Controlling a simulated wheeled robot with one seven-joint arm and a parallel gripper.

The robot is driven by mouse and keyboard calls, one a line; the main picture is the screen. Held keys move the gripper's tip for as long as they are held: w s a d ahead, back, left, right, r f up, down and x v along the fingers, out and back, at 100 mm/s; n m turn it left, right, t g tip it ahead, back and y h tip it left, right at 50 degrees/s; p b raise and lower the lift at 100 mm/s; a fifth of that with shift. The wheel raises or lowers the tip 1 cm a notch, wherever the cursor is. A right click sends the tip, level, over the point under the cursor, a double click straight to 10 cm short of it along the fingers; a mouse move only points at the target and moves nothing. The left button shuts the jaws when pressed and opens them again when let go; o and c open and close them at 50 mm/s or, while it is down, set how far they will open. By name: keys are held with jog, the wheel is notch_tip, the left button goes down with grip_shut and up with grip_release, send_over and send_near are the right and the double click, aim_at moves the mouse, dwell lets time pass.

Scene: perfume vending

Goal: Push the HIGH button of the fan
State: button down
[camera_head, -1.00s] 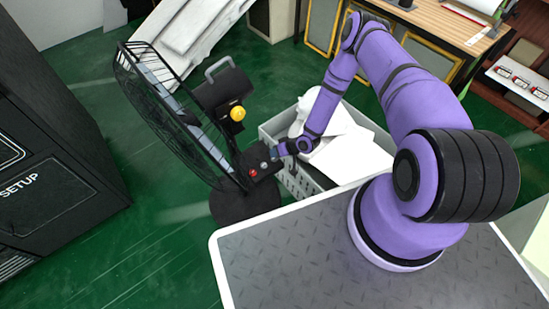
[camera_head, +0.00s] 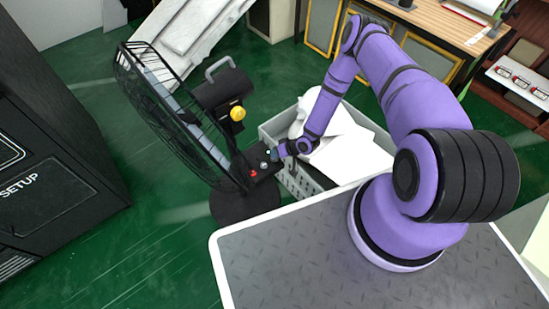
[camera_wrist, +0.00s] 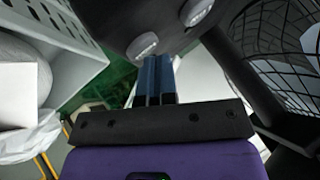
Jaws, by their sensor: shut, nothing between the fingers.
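The black fan stands on the floor in the head view, with a round wire cage (camera_head: 172,115) and a yellow knob (camera_head: 237,113) on its motor housing. Its low control box (camera_head: 262,180) carries a red button (camera_head: 254,173) and a pale button (camera_head: 264,165). My gripper (camera_head: 272,154) is at the box's far right end, fingers shut and empty. In the wrist view my gripper (camera_wrist: 155,62) has its blue fingertips close to the dark box, just right of a pale round button (camera_wrist: 142,45). Another pale button (camera_wrist: 195,10) lies farther right. No label is readable; contact cannot be told.
A grey crate (camera_head: 268,138) with white items stands right beside the control box, under my forearm. A dark cabinet marked SETUP (camera_head: 50,200) stands at the left. White panels (camera_head: 190,35) lie behind the fan. Green floor is open between cabinet and fan.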

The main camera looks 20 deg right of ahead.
jog(key=shift+r, duration=0.85)
jog(key=shift+r, duration=2.55)
